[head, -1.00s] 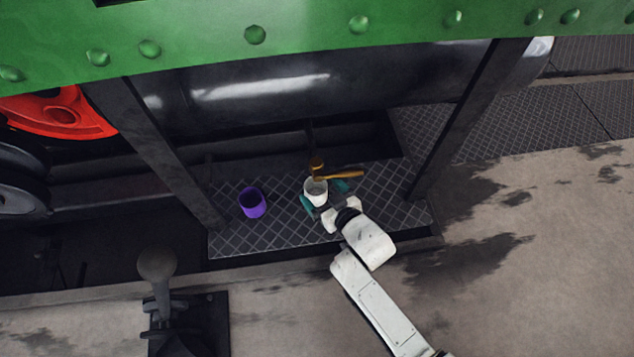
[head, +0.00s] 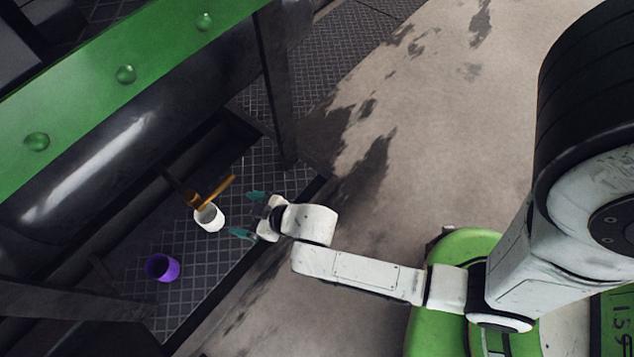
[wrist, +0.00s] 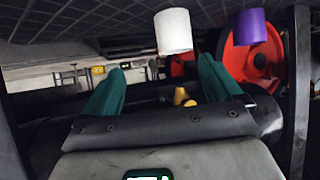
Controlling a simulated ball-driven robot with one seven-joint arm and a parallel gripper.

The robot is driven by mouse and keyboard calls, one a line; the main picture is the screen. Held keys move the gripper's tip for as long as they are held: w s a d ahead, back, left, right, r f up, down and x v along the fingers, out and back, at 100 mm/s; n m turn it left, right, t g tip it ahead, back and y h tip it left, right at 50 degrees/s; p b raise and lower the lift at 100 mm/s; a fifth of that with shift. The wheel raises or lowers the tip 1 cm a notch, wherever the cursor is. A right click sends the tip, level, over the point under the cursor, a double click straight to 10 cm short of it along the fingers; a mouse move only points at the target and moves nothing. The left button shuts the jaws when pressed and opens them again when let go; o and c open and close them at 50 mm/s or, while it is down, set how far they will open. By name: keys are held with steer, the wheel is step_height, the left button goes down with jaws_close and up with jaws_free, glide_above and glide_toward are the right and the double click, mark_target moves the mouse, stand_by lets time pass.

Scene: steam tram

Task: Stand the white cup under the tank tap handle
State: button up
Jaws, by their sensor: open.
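The white cup (head: 209,219) stands upright on the dark tread-plate step, its open top up. The orange-yellow tank tap handle (head: 219,189) sticks out over its far rim; from above, the tap's body overlaps the cup's edge. My gripper (head: 248,215) is open and empty, to the right of the cup with a clear gap. In the wrist view, which is upside down, the white cup (wrist: 173,32) shows beyond the teal fingers of my gripper (wrist: 162,66). A yellow part of the tap (wrist: 180,96) is partly seen between them.
A purple cup (head: 163,267) stands on the step (head: 205,262) to the lower left of the white one. A dark post (head: 277,90) rises at the step's far right end. The black tank (head: 95,175) lies behind. Bare paving (head: 375,190) is free on the right.

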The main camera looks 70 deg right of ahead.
steer(key=s+d+r+g, duration=0.2)
steer(key=s+g, duration=0.3)
steer(key=s, duration=0.4)
steer(key=s+d+r+g, duration=0.3)
steer(key=s+r+g, duration=0.2)
steer(key=s, duration=0.3)
steer(key=shift+s+r+m+g, duration=0.3)
steer(key=shift+s+m+g, duration=0.05)
steer(key=shift+m+g, duration=0.05)
